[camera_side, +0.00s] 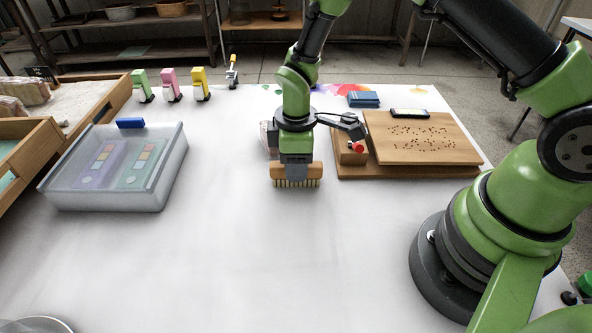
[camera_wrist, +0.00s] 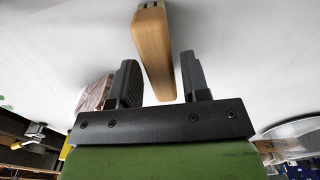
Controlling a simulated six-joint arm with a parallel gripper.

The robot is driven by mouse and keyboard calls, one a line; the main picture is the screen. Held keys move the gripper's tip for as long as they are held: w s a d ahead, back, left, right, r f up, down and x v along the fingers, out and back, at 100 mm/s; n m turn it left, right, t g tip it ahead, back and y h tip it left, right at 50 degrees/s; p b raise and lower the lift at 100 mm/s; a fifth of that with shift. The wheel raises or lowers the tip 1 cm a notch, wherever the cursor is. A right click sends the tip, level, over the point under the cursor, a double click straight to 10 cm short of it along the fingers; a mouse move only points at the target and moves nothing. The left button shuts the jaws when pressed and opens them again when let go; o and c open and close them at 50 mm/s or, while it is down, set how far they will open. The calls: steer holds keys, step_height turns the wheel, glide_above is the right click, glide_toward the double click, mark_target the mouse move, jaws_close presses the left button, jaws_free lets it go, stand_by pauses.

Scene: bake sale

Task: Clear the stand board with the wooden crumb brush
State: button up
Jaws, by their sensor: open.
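The wooden crumb brush (camera_side: 296,171) is on the white table, bristles down, left of the stand board. It also shows in the wrist view (camera_wrist: 152,45). My gripper (camera_side: 296,158) is directly over the brush. In the wrist view my gripper (camera_wrist: 160,72) is open, with the brush's wooden body between its two fingers and a gap visible on each side. The stand board (camera_side: 440,147) is a raised wooden board at the right, scattered with many small reddish-brown crumbs (camera_side: 422,134). A dark flat device with a pale screen (camera_side: 409,114) lies at its back edge.
A translucent lidded box (camera_side: 165,184) is at left. A blue item (camera_side: 363,99) lies behind the board. The front middle of the table (camera_side: 250,265) is clear.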

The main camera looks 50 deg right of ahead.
steer(key=c, duration=0.6)
steer(key=shift+r, duration=2.5)
steer(key=shift+c, duration=0.2)
steer(key=shift+r, duration=0.35)
step_height(320, 180, up, 14)
steer(key=s+d+m, duration=0.2)
steer(key=d+m, duration=0.3)
steer(key=d, duration=0.4)
steer(key=s+d+m, duration=0.2)
steer(key=d+m, duration=0.2)
steer(key=d, duration=0.6)
steer(key=s+d+m, duration=0.9)
steer(key=s+d, duration=0.3)
steer(key=s, duration=0.1)
step_height(320, 180, down, 10)
steer(key=shift+d, duration=0.15)
